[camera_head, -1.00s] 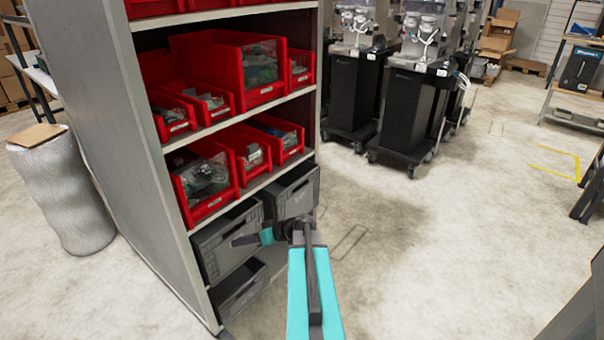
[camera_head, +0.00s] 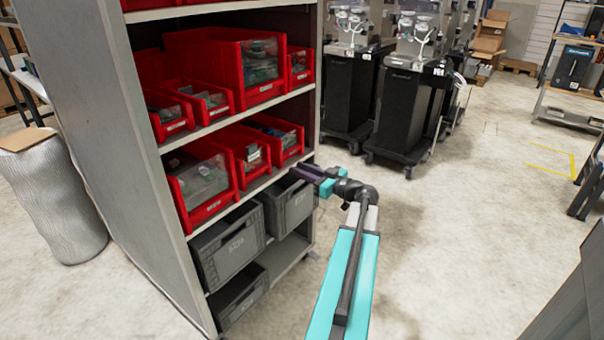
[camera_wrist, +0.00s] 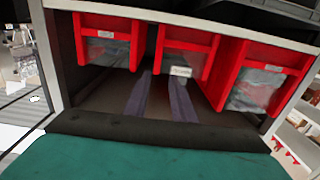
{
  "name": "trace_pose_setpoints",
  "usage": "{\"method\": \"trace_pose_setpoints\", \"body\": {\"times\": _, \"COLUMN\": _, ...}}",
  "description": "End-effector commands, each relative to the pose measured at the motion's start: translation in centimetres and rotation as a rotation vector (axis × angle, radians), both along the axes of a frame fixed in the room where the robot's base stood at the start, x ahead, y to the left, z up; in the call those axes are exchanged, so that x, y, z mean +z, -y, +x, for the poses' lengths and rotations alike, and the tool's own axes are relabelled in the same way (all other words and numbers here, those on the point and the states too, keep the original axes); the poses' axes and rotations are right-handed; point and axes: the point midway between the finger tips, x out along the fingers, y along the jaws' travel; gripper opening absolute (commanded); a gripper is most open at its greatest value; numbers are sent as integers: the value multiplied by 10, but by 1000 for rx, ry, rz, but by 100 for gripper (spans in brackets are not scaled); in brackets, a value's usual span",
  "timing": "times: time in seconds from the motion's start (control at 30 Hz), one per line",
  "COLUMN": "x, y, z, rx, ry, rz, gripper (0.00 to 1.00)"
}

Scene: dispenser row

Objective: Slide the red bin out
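Several red bins stand on the shelving unit. On the middle shelf are a large left bin (camera_head: 203,186), a small middle bin (camera_head: 250,158) and a right bin (camera_head: 284,137), all holding bagged parts. The task does not single one out. My gripper (camera_head: 308,173) is in front of that shelf's right end, fingers pointing at the unit. In the wrist view, which looks upside down, my gripper (camera_wrist: 160,95) has two dark fingers apart with nothing visible between them. Three red bins show there, the middle one (camera_wrist: 187,45) nearest the fingers. Contact cannot be told.
The upper shelf holds more red bins, including a big one (camera_head: 240,72). Grey crates (camera_head: 230,245) sit on the bottom shelves, below my gripper. Black machine carts (camera_head: 405,105) stand behind the unit to the right. The floor (camera_head: 450,230) on the right is clear.

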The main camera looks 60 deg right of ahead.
Motion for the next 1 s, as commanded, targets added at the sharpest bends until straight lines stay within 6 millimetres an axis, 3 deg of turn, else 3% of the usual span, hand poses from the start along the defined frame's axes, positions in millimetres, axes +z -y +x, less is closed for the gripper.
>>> {"method": "trace_pose_setpoints", "body": {"times": 0.27, "x": -1, "y": 8, "z": -8, "rx": -13, "ry": -2, "rz": 2, "gripper": 23}}
{"method": "trace_pose_setpoints", "body": {"times": 0.47, "x": -1, "y": 10, "z": -1, "rx": -15, "ry": -2, "rz": 2, "gripper": 23}}
{"method": "trace_pose_setpoints", "body": {"times": 1.0, "x": -1, "y": 15, "z": 63, "rx": -15, "ry": -3, "rz": 3, "gripper": 23}}
